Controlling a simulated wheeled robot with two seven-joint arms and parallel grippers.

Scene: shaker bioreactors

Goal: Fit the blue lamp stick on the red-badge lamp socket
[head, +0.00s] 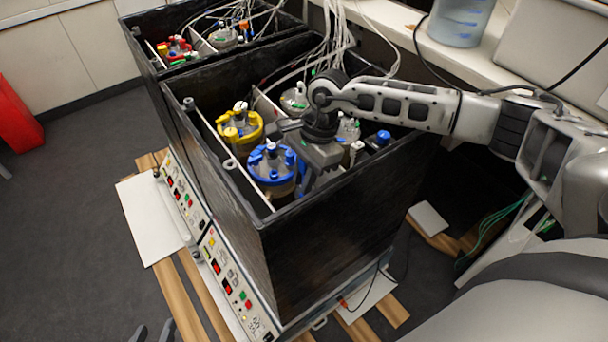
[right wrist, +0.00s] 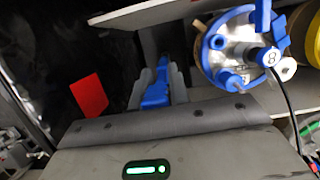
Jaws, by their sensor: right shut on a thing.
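My right gripper (head: 305,184) reaches down into the near black box, next to the blue-capped vessel. In the right wrist view its two grey fingers (right wrist: 156,80) are closed around the blue lamp stick (right wrist: 157,92), which points away from the palm. A red badge (right wrist: 88,95) shows on the dark surface to the left of the fingers, apart from the stick. I cannot make out the socket itself.
The blue-capped vessel (head: 272,165) stands close beside the right gripper and also shows in the right wrist view (right wrist: 238,48). A yellow-capped vessel (head: 240,126) is behind it. A blue knob (head: 383,137) is near the box's right wall. Box walls and tubes (head: 335,45) crowd the space.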

